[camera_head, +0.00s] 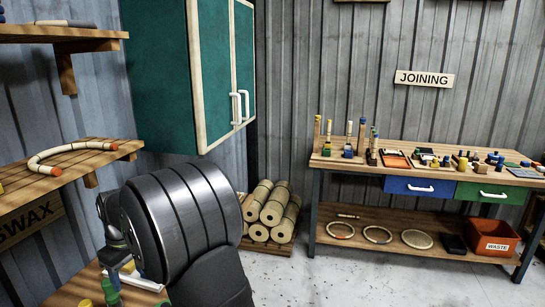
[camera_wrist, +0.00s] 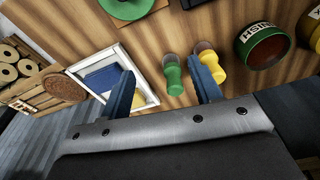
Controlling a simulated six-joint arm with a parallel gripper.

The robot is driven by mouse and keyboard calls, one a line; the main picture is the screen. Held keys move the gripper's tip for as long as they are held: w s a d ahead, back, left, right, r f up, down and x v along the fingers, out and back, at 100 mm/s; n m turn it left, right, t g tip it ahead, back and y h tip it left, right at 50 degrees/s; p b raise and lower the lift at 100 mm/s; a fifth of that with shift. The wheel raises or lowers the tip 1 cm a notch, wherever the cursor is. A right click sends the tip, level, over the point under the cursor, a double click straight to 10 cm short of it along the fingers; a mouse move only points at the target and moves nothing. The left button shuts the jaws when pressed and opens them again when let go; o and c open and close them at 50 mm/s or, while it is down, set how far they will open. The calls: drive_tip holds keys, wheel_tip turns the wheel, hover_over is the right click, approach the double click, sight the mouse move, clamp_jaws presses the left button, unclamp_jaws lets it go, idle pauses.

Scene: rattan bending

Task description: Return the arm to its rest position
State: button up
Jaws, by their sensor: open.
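My gripper (camera_wrist: 162,68) is open in the wrist view, with two blue fingers apart and nothing held between them. A green bottle-like piece with a brown top (camera_wrist: 172,72) and a yellow one (camera_wrist: 210,66) stand on the wooden surface beyond the fingers. The green piece appears between the fingers, but I cannot tell how far away it is. In the head view my dark arm fills the lower left and hides much of the bench under it.
A white-framed tray (camera_wrist: 108,62) and a green pot (camera_wrist: 262,46) are near the gripper. A shelf (camera_head: 75,170) holds a curved rattan piece (camera_head: 70,152). A green cabinet (camera_head: 165,75) hangs above my arm. The joining bench (camera_head: 345,161) stands right; floor before it is clear.

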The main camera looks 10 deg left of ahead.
drive_tip(key=w+d+f+m, duration=0.3)
drive_tip(key=w+d+f, duration=0.2)
drive_tip(key=w+d, duration=0.4)
drive_tip(key=w+d+f+m, duration=0.3)
drive_tip(key=w+d+f, duration=0.2)
drive_tip(key=w+d, duration=0.4)
drive_tip(key=w+d+f+m, duration=0.1)
drive_tip(key=d+f+m, duration=0.2)
drive_tip(key=d, duration=1)
drive_tip(key=w+d+f+m+g, duration=0.1)
drive_tip(key=d+f, duration=0.5)
drive_tip(key=d, duration=0.7)
drive_tip(key=shift+w+d+m, duration=0.25)
drive_tip(key=shift+w+m, duration=0.35)
drive_tip(key=shift+m, duration=0.8)
